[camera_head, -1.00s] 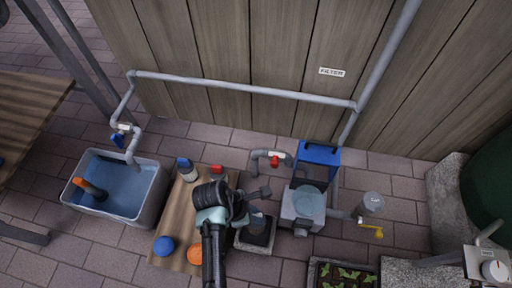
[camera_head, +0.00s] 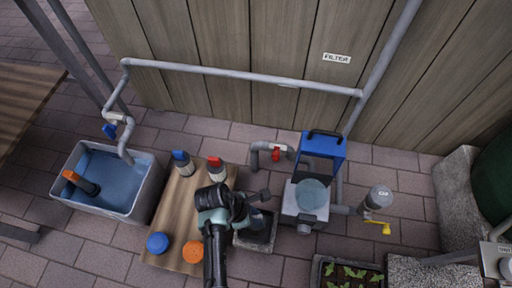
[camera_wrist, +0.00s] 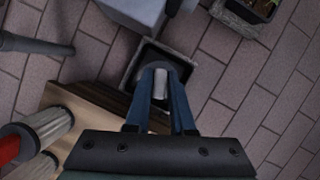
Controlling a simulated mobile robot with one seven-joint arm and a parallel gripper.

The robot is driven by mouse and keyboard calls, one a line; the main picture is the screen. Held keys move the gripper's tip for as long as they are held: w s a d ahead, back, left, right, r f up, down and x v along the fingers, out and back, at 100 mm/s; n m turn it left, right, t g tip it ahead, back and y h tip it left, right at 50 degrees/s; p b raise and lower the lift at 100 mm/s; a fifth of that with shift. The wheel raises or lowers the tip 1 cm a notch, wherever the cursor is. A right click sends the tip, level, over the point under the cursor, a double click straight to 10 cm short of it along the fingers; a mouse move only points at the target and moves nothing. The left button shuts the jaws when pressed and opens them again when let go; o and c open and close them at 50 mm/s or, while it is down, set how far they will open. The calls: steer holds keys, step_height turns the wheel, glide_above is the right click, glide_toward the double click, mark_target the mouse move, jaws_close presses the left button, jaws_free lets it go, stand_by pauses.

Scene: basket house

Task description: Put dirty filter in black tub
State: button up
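The black tub is a small box with a grey rim (camera_head: 244,241) and a dark inside, on the paving beside the wooden board. It also shows in the wrist view (camera_wrist: 127,72). My gripper (camera_head: 262,196) is over this tub. In the wrist view my gripper (camera_wrist: 161,82) has its blue fingers close together on either side of a pale stub. The stub belongs to a dark grey round piece, which looks like the dirty filter (camera_wrist: 183,69). This piece is at the tub's opening; its lower part is hidden, so I cannot tell whether it touches the bottom.
A wooden board (camera_head: 173,217) holds a blue-capped (camera_head: 183,164) and a red-capped filter (camera_head: 216,168), plus loose blue (camera_head: 158,243) and orange caps (camera_head: 194,251). A water basin (camera_head: 153,195) stands left, with an orange-ended filter inside. The pump (camera_head: 305,203) stands close right of the tub.

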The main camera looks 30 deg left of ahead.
steer(key=o, duration=0.3)
steer(key=p+v, duration=0.8)
steer(key=v, duration=0.4)
steer(key=shift+r, duration=0.15)
